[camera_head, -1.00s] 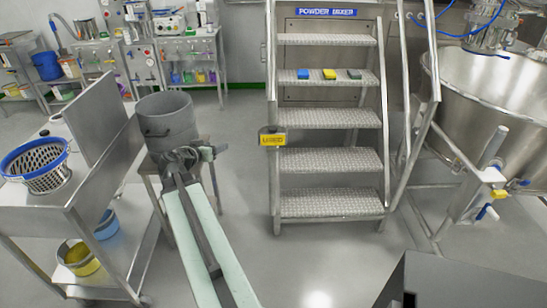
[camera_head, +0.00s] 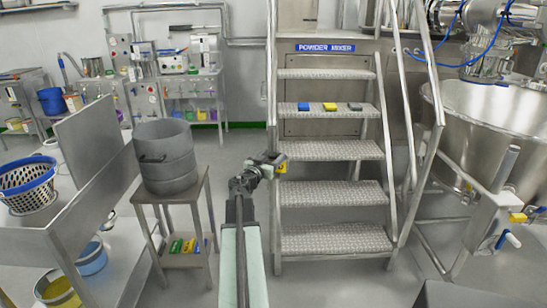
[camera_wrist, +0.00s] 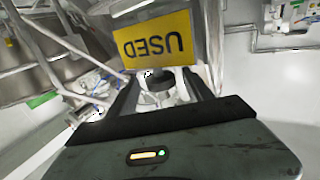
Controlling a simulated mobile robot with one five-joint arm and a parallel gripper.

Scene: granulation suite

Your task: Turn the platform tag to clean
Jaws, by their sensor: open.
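The platform tag (camera_head: 282,168) is a small yellow plate on the left side rail of the metal steps. In the head view it is partly hidden behind my gripper (camera_head: 270,160). In the wrist view the tag (camera_wrist: 157,46) shows close up just beyond my gripper, with the word USED upside down. My gripper is open and empty, and it is close to the tag. I cannot tell whether it touches the tag. The steps (camera_head: 332,150) carry a blue POWDER MIXER sign at the top.
A grey pot (camera_head: 165,155) stands on a small metal stand left of my arm. A cart (camera_head: 25,245) with a blue-rimmed basket (camera_head: 28,185) is at the far left. Blue, yellow and dark blocks lie on one tread. A large steel vessel (camera_head: 495,125) is at right.

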